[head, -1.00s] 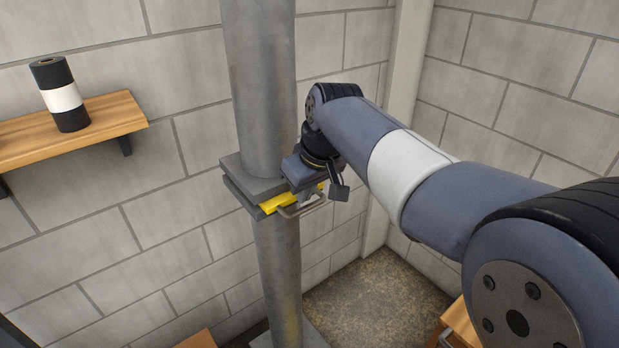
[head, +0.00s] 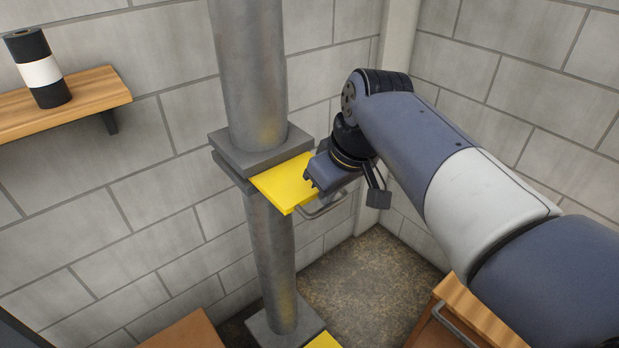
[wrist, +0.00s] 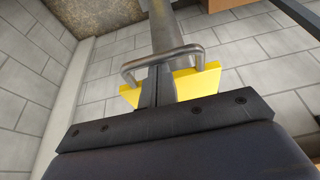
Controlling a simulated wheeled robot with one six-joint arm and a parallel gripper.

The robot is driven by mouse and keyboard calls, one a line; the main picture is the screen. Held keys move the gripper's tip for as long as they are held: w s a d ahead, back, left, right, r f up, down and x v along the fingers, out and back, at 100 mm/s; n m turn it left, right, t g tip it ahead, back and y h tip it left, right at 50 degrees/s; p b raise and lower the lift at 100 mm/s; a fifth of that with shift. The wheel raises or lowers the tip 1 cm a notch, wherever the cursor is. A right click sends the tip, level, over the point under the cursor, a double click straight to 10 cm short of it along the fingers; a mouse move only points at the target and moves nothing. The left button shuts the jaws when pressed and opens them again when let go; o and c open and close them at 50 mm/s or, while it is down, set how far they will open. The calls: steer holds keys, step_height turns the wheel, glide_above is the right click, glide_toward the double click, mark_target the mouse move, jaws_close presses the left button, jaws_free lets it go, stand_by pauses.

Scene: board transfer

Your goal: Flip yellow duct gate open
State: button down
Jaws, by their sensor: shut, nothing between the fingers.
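The yellow gate (head: 282,184) is a flat plate that sticks well out of the dark grey flange (head: 262,148) on the upright metal duct (head: 248,70). Its bent metal handle (head: 328,206) shows under my gripper (head: 312,186) at the plate's outer end. In the wrist view my gripper (wrist: 157,82) is shut, its fingers together and empty. They appear within the loop of the handle (wrist: 160,60), in front of the gate (wrist: 208,80). I cannot tell whether they touch the bar.
A wooden shelf (head: 80,103) with a black and white cylinder (head: 40,68) is on the wall at left. A wooden piece with a handle (head: 470,318) stands at lower right. Another yellow piece (head: 324,342) shows at the bottom edge. Block walls (head: 525,90) close the corner.

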steer(key=s+d, duration=0.1)
steer(key=s, duration=0.1)
steer(key=shift+s+d+f, duration=0.1)
steer(key=shift+s+d, duration=0.3)
